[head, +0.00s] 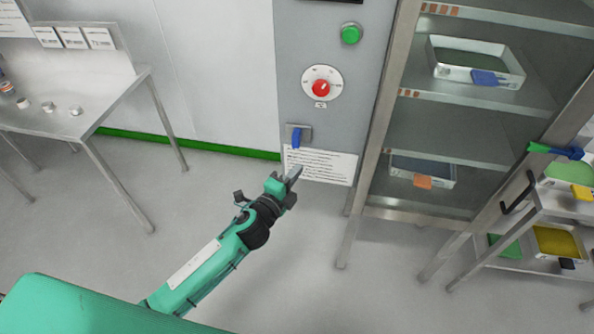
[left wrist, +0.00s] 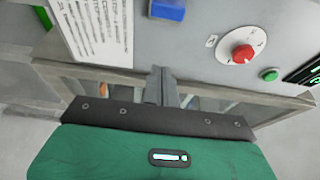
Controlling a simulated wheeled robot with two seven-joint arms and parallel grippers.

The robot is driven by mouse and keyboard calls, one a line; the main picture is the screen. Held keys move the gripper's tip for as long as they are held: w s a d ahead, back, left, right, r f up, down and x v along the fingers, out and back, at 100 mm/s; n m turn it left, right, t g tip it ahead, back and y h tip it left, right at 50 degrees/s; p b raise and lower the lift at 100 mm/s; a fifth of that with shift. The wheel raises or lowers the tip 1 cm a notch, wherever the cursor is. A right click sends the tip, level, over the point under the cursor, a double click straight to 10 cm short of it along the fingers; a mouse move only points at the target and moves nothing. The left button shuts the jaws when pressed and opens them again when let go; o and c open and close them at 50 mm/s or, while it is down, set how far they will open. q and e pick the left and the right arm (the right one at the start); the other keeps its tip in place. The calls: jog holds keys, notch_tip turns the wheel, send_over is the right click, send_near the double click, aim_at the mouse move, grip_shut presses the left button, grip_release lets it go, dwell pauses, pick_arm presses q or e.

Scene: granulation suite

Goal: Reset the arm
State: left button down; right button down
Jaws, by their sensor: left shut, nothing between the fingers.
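My left arm is green with a black wrist and reaches in from the lower left of the head view. My left gripper (head: 294,174) is shut and empty. It is in front of the lower part of the grey control panel (head: 292,85), near a white text label (head: 320,165) and below a blue handle (head: 296,138). In the left wrist view the shut fingers (left wrist: 161,84) point at the panel, with the label (left wrist: 98,28) to their left and a red knob (left wrist: 243,53) to their right. I cannot tell the exact gap to the panel. My right gripper is not in view.
A red dial (head: 320,88) and green button (head: 351,34) are on the panel. A glass-fronted cabinet (head: 386,100) with trays stands right of it. A wire-legged cart (head: 520,218) with trays is at far right. A steel table (head: 120,95) stands left. The floor between is clear.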

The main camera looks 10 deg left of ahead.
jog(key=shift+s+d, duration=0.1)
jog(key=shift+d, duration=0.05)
pick_arm(q)
jog(key=s+a+f+n+g+y, duration=0.2)
jog(key=s+a+f+n, duration=0.15)
jog(key=f, duration=0.85)
jog(key=s+a+f+n+g+y, duration=0.1)
jog(key=s+a+f+n+g, duration=0.3)
jog(key=f, duration=0.8)
jog(key=s+a+f+n+g+y, duration=0.1)
jog(key=s+a+f+n+y, duration=0.3)
jog(key=f, duration=0.8)
jog(key=s+a+f+n+g+h, duration=0.1)
jog(key=s+f+n+g, duration=0.15)
jog(key=s+f, duration=0.65)
jog(key=s+a+f+n+g, duration=0.1)
jog(key=s+f+g, duration=0.2)
jog(key=s+f, duration=0.6)
jog(key=s+f+n+g, duration=0.1)
jog(key=s+f+n, duration=0.1)
jog(key=s, duration=0.9)
jog(key=s+f+n+g, duration=0.2)
jog(key=s, duration=0.9)
jog(key=shift+s+a, duration=0.2)
jog(key=shift+a, duration=0.05)
jog(key=shift+g, duration=0.25)
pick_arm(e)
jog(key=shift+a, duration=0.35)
